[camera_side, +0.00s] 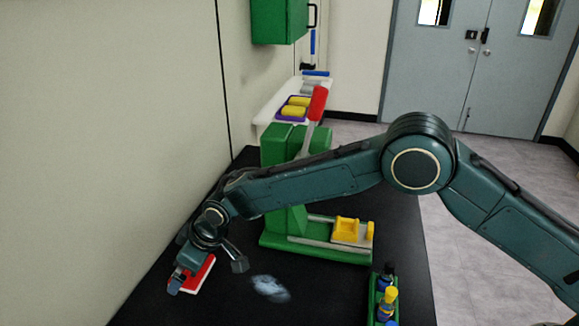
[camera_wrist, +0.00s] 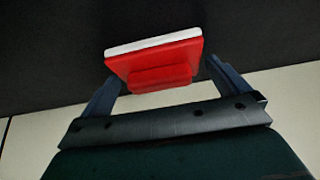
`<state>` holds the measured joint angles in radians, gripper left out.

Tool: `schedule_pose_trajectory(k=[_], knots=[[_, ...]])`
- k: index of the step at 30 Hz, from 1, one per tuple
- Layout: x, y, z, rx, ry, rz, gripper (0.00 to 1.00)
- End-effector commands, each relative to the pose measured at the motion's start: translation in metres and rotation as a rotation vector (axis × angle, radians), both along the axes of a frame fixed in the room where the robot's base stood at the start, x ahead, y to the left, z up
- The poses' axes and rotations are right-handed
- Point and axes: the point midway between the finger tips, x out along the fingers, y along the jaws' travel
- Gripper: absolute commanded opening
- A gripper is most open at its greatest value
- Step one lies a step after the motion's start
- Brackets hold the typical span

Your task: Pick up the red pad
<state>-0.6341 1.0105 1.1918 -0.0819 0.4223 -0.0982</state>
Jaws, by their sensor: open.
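The red pad (camera_wrist: 155,62) has a flat red body, a white layer on one face and a raised red grip bar. In the side view the red pad (camera_side: 202,273) lies on the black table at the lower left, next to the wall. My gripper (camera_wrist: 160,85) is open, with one finger on each side of the pad in the wrist view. A small gap shows between each finger and the grip bar. In the side view my gripper (camera_side: 208,270) is low over the pad and partly hides it.
A green machine (camera_side: 285,215) with a red-handled lever and a yellow block (camera_side: 346,230) stands mid-table. A green rack (camera_side: 377,300) with small bottles is at the front right. A whitish smear (camera_side: 269,288) marks the table right of my gripper. The wall is close on the left.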

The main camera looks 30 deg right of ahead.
Motion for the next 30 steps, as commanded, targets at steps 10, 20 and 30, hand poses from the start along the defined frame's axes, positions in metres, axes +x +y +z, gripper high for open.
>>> schedule_pose_trajectory(k=[10,20,30], knots=[[0.000,0.000,0.000,0.001,-0.001,0.000,0.64],[0.000,0.000,0.005,0.001,-0.001,0.000,0.64],[0.001,0.000,0.045,0.004,-0.004,0.000,0.64]])
